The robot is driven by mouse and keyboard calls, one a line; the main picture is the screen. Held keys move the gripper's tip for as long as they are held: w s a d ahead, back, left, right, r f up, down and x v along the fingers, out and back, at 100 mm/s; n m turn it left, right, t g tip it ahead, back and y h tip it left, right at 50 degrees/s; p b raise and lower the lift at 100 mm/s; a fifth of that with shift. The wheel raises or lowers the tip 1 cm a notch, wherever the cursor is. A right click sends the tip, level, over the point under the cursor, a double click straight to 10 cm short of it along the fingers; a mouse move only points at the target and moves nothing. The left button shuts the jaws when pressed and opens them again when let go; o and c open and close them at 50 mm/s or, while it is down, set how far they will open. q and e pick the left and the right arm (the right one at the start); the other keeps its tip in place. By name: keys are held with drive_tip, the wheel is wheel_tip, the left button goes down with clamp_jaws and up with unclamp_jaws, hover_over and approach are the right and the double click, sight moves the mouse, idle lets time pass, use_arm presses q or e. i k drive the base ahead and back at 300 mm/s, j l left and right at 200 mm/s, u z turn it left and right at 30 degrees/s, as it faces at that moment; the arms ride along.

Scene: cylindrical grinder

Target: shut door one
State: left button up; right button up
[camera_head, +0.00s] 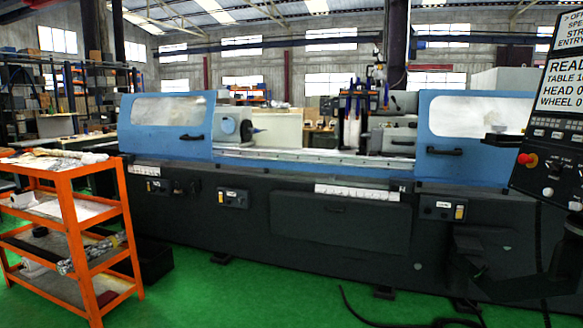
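The grinder has two blue sliding doors with clear windows. The left door (168,148) stands at the machine's left end, with a black handle (191,137) near its right edge. The right door (463,168) stands at the right end, with a black handle (444,151) near its left edge. No label shows which door is door one. Neither of my grippers is in view.
An orange shelf cart (70,205) with loose parts stands at the front left. A control panel (550,150) with a red button hangs at the right, overlapping the right door's edge. A black cable (390,322) lies on the green floor (240,290), otherwise mostly clear before the machine.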

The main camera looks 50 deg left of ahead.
sight(164, 119)
drive_tip(key=i+j, duration=0.15)
drive_tip(key=j, duration=0.5)
drive_tip(key=i+j+u, duration=0.1)
drive_tip(key=j, duration=0.5)
drive_tip(key=i+j, duration=0.15)
drive_tip(key=j, duration=0.5)
drive_tip(key=i+j, duration=0.15)
drive_tip(key=j, duration=0.45)
drive_tip(key=i+j+u, duration=0.1)
drive_tip(key=j, duration=0.5)
drive_tip(key=i+j, duration=0.2)
drive_tip(key=j, duration=0.45)
drive_tip(key=i+j+u, duration=0.1)
drive_tip(key=j, duration=0.5)
drive_tip(key=i+j, duration=0.25)
drive_tip(key=j, duration=0.35)
